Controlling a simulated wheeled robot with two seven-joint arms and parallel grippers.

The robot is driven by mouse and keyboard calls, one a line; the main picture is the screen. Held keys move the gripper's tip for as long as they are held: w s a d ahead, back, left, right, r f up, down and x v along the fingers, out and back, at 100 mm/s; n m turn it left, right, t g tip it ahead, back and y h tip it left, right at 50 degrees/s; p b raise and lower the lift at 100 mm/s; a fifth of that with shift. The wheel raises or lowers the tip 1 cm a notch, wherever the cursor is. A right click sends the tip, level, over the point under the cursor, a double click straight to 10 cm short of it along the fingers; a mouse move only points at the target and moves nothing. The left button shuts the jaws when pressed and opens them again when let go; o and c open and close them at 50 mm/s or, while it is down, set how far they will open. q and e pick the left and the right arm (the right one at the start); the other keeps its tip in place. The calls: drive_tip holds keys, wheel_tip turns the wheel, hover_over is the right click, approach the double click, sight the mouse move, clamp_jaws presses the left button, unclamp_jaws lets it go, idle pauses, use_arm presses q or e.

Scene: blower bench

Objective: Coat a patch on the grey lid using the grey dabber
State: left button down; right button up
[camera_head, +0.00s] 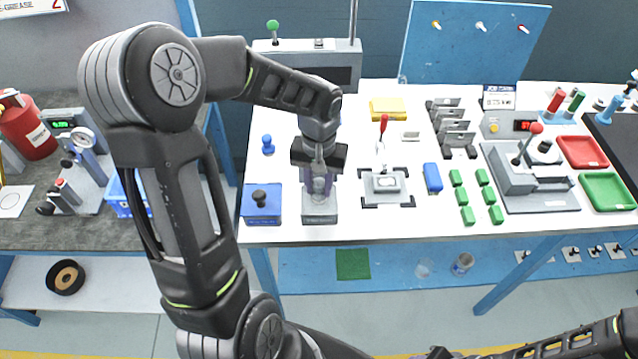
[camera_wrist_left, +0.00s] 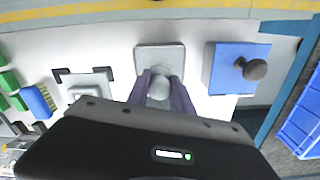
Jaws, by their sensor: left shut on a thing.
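My left gripper (camera_head: 320,182) points down and is shut on the round grey handle of the grey dabber (camera_wrist_left: 160,86). In the left wrist view, its two purple fingers (camera_wrist_left: 160,94) stand on either side of the handle. A square grey block (camera_head: 320,219) is directly below the fingers; I cannot tell whether it is the dabber's own base or a separate holder. The grey lid (camera_head: 371,188), with a small pale patch, sits to the right between black corner brackets. It also shows in the left wrist view (camera_wrist_left: 92,82), apart from the gripper.
A blue box (camera_head: 262,215) with a black knob stands close left of the gripper. Right of the lid are a blue block (camera_head: 432,178), several green blocks (camera_head: 467,215) and a grey lever fixture (camera_head: 530,190). A red-handled tool (camera_head: 383,125) stands behind the lid. The bench's front edge is near.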

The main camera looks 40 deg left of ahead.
sight(319, 182)
use_arm(q)
drive_tip(key=shift+s+f+b, duration=0.1)
drive_tip(key=shift+f+b, duration=0.3)
drive_tip(key=shift+b, duration=0.05)
idle(1.6)
drive_tip(key=shift+r+p, duration=2.5)
drive_tip(key=shift+r, duration=1.1)
